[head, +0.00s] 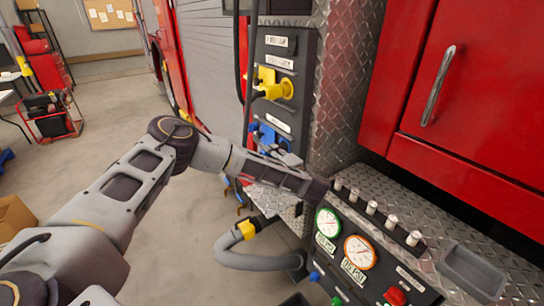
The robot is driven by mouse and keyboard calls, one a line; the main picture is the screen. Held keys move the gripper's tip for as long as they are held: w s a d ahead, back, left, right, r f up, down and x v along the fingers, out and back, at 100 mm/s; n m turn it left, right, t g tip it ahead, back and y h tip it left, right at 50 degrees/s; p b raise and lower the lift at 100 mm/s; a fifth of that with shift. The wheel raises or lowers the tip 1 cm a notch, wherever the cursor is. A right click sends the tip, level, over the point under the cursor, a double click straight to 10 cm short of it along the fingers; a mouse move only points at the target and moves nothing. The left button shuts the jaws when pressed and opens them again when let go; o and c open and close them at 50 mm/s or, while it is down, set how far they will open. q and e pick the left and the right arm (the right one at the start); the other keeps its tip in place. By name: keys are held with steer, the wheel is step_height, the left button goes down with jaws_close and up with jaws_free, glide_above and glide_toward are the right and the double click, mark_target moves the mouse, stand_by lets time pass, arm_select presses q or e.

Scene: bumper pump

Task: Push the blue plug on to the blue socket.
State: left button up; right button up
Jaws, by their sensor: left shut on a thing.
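A blue connector part (267,135) shows on the dark side panel of the red truck, below the yellow connector. I cannot tell the blue plug from the blue socket here, or how far they are together. My left arm comes in from the left, and its forearm crosses in front of the panel's lower part. My left gripper (284,148) is small and partly hidden behind the forearm, right by the blue part. It is shut on the blue plug; its fingertips are not clear. My right gripper is not in view.
A yellow plug (271,86) sits at the panel above, with a black cable hanging beside it. A grey hose (258,262) loops below. A gauge panel (345,250) with knobs is at lower right, under red cabinet doors (480,90).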

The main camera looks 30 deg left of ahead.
arm_select(q)
steer(key=shift+w+d, duration=0.15)
steer(key=shift+w, duration=0.1)
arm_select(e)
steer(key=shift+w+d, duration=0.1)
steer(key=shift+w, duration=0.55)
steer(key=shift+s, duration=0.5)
arm_select(q)
steer(key=shift+w+d+p, duration=0.1)
steer(key=shift+w+p, duration=0.1)
steer(key=shift+p, duration=0.1)
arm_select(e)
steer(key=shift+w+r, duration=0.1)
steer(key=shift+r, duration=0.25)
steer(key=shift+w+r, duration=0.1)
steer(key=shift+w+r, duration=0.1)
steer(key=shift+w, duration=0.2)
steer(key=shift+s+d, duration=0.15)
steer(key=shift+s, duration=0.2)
